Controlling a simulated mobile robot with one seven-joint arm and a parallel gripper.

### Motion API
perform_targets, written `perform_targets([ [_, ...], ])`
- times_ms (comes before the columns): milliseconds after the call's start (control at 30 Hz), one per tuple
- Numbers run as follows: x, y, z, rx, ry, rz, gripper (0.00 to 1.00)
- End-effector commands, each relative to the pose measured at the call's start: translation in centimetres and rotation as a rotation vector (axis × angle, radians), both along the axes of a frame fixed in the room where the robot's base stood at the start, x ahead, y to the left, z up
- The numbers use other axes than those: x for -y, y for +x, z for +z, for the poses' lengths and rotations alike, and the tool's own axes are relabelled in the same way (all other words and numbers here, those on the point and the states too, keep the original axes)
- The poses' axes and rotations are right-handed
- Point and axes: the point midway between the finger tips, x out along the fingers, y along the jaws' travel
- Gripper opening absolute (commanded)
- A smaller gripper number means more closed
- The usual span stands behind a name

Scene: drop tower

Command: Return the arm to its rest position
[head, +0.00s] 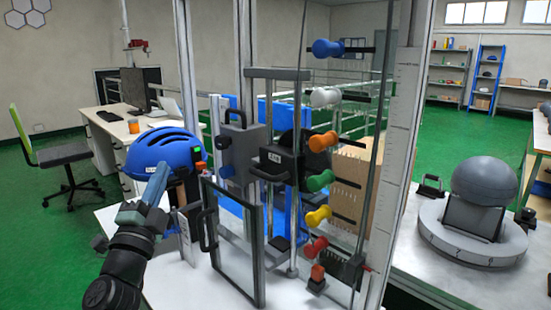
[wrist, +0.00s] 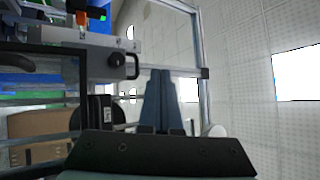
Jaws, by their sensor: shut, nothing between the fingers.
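My gripper (head: 161,172) is at the left in the head view, with its blue-grey fingers together and empty. It is raised and points up, in front of the blue helmet (head: 178,146) and left of the drop tower (head: 185,60). In that view it overlaps part of the helmet; I cannot tell how far apart they are. In the wrist view the closed fingers (wrist: 162,98) point up past the tower's grey parts and pale walls, with nothing between them.
The framed clear door (head: 262,250) stands just right of my gripper. Coloured knobs (head: 320,183) stick out on the tower's right side. A grey dome (head: 485,178) sits on a round base at the right. A desk (head: 105,125) and green chair (head: 65,155) stand behind left.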

Motion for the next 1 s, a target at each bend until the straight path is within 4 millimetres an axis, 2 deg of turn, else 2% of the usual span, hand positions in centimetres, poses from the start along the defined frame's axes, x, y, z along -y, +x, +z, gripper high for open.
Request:
perform_targets([
  [33,1.5,-0.5,2.6,0.057,-0.052,-0.01,0.0],
  [100,3.1,-1.5,5.8,0.123,-0.13,-0.023,0.0],
  [200,5.1,-3.4,9.7,0.204,-0.248,-0.053,0.0],
  [400,9.1,-8.2,16.1,0.322,-0.493,-0.159,0.0],
  [500,11.0,-11.0,18.4,0.354,-0.615,-0.229,0.0],
  [700,15.1,-17.0,21.7,0.369,-0.84,-0.41,0.0],
  [1000,21.2,-26.2,24.0,0.288,-1.061,-0.704,0.0],
])
